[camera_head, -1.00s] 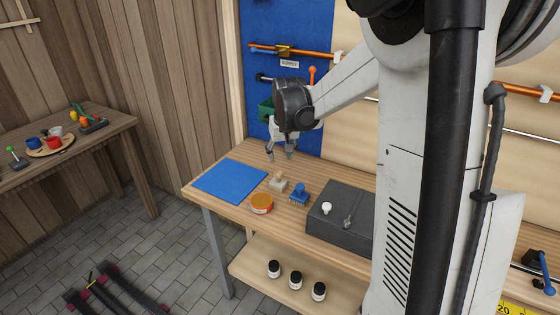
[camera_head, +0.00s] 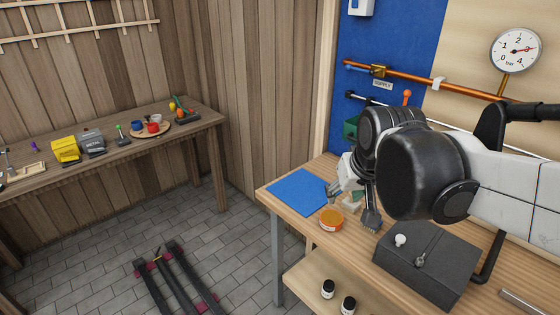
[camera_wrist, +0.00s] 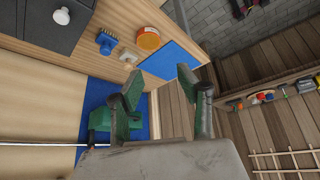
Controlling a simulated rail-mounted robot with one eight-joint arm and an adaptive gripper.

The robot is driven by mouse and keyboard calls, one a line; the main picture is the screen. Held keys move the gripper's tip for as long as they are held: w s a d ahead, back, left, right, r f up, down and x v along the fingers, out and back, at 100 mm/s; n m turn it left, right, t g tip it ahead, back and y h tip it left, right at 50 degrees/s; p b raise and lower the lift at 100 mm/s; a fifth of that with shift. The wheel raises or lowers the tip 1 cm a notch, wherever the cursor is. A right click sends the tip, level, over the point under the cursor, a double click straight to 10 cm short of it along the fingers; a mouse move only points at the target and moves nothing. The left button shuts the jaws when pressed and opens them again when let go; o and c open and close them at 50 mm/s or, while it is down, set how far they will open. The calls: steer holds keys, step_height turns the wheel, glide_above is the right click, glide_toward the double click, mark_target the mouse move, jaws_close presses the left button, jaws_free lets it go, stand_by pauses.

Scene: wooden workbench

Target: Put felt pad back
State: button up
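A flat blue square (camera_head: 299,191) lies on the left end of the workbench; it also shows in the wrist view (camera_wrist: 182,61). A pale block (camera_head: 352,202) stands to its right, partly hidden by my arm; it is clear in the wrist view (camera_wrist: 129,55). I cannot tell which of these is the felt pad. My gripper (camera_wrist: 152,89) has its fingers spread apart, with nothing held between them in the wrist view. In the head view its fingers are partly hidden by my wrist, near the blue square and the pale block.
An orange tin (camera_head: 331,218) and a brush (camera_wrist: 106,43) stand near the block. A dark box (camera_head: 425,266) with knobs sits to the right. A green bin (camera_wrist: 101,121) hangs on the blue wall panel.

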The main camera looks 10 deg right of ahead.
steer(key=s+a+f+n+t, duration=0.1)
steer(key=s+a, duration=0.3)
steer(key=s, duration=0.6)
steer(key=shift+a+f+y, duration=0.25)
steer(key=shift+f+y, duration=0.05)
steer(key=shift+f, duration=0.35)
stand_by(0.4)
